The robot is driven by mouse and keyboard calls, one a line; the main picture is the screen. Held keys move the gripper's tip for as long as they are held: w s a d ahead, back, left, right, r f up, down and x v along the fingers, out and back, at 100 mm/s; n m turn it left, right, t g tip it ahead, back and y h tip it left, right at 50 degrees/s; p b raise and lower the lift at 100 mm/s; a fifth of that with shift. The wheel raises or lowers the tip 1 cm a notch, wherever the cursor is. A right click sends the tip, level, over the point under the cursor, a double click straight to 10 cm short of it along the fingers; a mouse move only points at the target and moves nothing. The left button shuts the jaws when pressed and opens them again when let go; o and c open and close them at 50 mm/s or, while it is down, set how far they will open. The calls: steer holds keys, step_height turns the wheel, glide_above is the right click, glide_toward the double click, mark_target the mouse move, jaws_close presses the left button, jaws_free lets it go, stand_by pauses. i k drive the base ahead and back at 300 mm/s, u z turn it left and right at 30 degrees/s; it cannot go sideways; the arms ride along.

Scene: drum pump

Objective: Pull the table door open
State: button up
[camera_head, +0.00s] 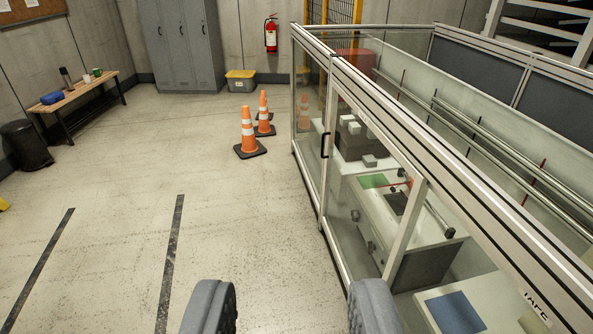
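The table is a long glass-walled enclosure with pale metal frames (455,190) on the right. Its left side has framed glass panels, and a dark vertical handle (325,145) sits by the upright between the far panel (308,100) and the near panel (350,215). The panels look closed; I cannot tell for certain which one the handle belongs to. My gripper (290,300) is at the bottom edge of the picture, its two grey fingers wide apart with only floor between them. It is open, empty and well short of the handle, not touching it.
Traffic cones (248,135) stand on the floor beyond, left of the enclosure. A bench (85,92), a dark bin (27,145), grey lockers (180,45) and a yellow-grey container (240,80) are farther back. The floor (130,200) left of the panels is clear.

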mark_target(420, 180)
steer(key=u, duration=0.25)
steer(key=i, duration=3.4)
steer(key=u, duration=0.05)
